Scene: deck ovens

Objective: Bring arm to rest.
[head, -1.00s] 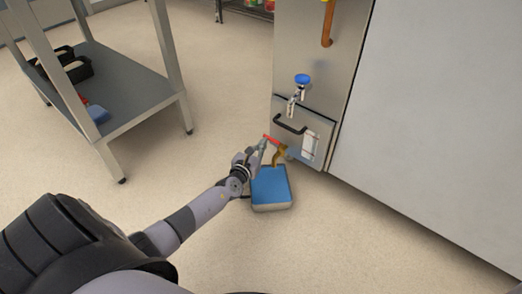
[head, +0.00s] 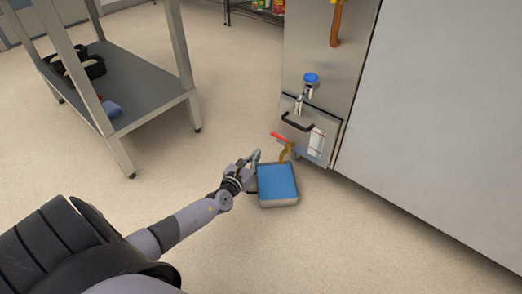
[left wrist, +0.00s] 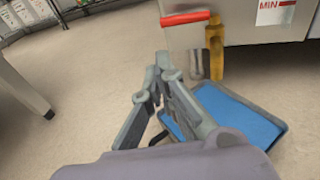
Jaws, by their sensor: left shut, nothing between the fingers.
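My left gripper (head: 254,157) is shut and empty in the head view, at the end of my arm reaching in from the left. It is just left of a brass valve (head: 287,152) with a red lever (head: 293,136), apart from the lever. The gripper also shows in the left wrist view (left wrist: 157,72), with the red lever (left wrist: 186,18) beyond it. A shallow pan with blue content (head: 278,200) sits on the floor below the valve. My right gripper is in neither view.
The steel cabinet (head: 329,60) has a blue knob (head: 311,78) and a black handle (head: 298,121). A large white panel (head: 440,130) fills the right. A steel shelf table (head: 150,88) stands at the left. The floor (head: 235,90) between is clear.

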